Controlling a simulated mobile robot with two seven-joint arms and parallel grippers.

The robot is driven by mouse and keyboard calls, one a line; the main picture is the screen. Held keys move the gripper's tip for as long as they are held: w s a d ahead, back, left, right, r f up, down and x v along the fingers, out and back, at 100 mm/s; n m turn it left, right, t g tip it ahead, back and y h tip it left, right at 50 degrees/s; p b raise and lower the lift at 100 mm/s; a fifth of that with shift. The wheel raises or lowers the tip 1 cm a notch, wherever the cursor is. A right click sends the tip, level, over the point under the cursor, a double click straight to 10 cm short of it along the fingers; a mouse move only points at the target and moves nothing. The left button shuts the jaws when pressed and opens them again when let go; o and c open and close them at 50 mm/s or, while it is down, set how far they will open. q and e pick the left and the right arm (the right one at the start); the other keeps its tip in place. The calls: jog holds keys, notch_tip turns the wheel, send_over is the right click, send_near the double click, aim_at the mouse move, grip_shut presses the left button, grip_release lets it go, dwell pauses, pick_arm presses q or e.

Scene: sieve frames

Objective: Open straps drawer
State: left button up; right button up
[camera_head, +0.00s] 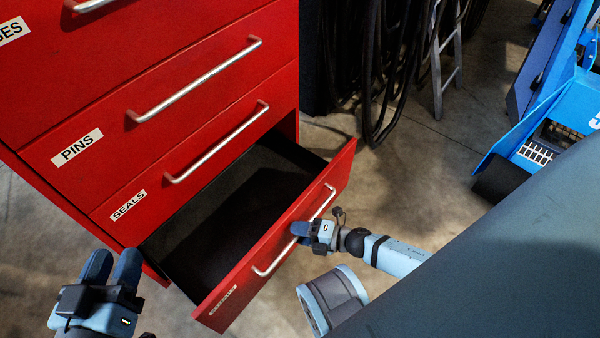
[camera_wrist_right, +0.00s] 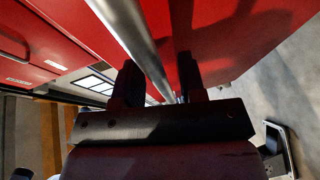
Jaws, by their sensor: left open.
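The lowest visible drawer (camera_head: 225,205) of the red cabinet is pulled far out, below the SEALS drawer. Its label (camera_head: 223,300) is too small to read, so I cannot confirm it says straps. Its black interior looks empty. My right gripper (camera_head: 302,230) is at the drawer's silver handle (camera_head: 275,262), near the middle of the bar. In the right wrist view the handle bar (camera_wrist_right: 133,35) runs between the two fingers (camera_wrist_right: 158,88), which look closed around it. My left gripper (camera_head: 110,265) is open and empty, left of the open drawer.
The PINS drawer (camera_head: 120,120) and SEALS drawer (camera_head: 205,150) are shut. Black cables (camera_head: 385,90) and a ladder (camera_head: 445,60) stand behind. Blue equipment (camera_head: 560,110) is at the right. Concrete floor (camera_head: 430,180) is clear right of the drawer.

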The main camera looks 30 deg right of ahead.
pick_arm(q)
jog(key=shift+n+t, duration=0.5)
jog(key=shift+t, duration=0.3)
jog(key=r+p, duration=0.4)
jog(key=shift+s+r, duration=0.2)
jog(key=shift+r, duration=0.05)
pick_arm(e)
jog(key=v, duration=1.4)
jog(key=shift+r, duration=0.1)
